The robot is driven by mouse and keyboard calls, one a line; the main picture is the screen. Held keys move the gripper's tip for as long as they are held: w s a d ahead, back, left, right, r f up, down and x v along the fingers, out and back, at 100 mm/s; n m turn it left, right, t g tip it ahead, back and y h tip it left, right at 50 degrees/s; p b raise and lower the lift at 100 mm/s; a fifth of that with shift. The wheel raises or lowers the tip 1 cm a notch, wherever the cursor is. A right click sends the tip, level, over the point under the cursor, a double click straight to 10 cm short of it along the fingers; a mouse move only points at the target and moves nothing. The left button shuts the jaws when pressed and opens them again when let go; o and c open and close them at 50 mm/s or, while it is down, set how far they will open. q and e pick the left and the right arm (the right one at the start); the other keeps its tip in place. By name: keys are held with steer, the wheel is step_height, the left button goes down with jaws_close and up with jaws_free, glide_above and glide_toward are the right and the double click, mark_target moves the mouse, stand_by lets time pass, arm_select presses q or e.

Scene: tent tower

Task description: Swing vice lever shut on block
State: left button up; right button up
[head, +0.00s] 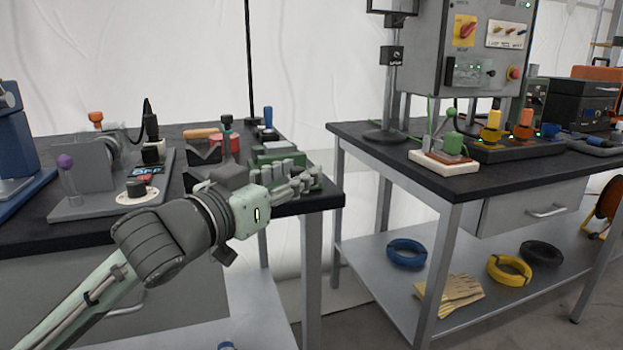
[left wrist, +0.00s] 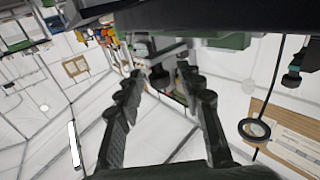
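My left gripper (head: 303,182) reaches over the front right corner of the left bench. In the left wrist view its two dark fingers (left wrist: 160,88) are spread apart with nothing clearly held. A dark grey and green vice-like fixture (head: 275,155) stands just behind the gripper, partly hidden by it. A dark upright lever (head: 227,125) stands at its left, with a red part beside it. A dark part with a pale bar (left wrist: 160,72) shows near the fingertips; I cannot tell whether they touch. I cannot clearly make out the block. My right gripper is out of view.
That bench carries a white-based device with a green block (head: 453,143) and a control box (head: 470,50).

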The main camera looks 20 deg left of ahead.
arm_select(q)
steer(key=shift+x, duration=2.4)
jaws_close()
